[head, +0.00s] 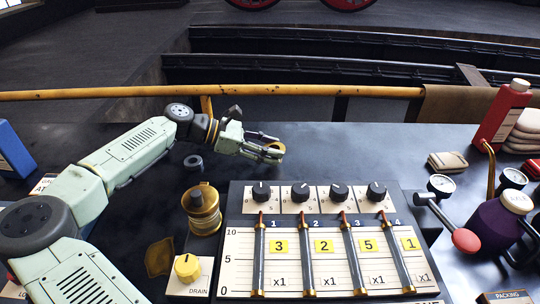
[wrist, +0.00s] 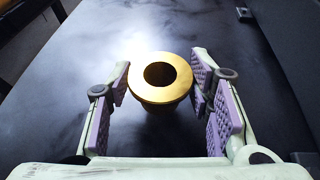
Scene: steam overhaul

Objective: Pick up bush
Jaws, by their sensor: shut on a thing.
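The bush is a gold-coloured flanged ring with a round hole, seen from above in the wrist view (wrist: 160,97). In the head view the bush (head: 277,146) shows small at the fingertips, partly hidden by the fingers. It looks upright, flange uppermost. I cannot tell whether its lower end touches the dark bench top.
A dark nut-like ring (head: 194,162) lies left of my gripper. A brass-topped pot (head: 203,209) and the gauge board (head: 320,255) with several knobs stand nearer. A red bottle (head: 501,117) stands at right.

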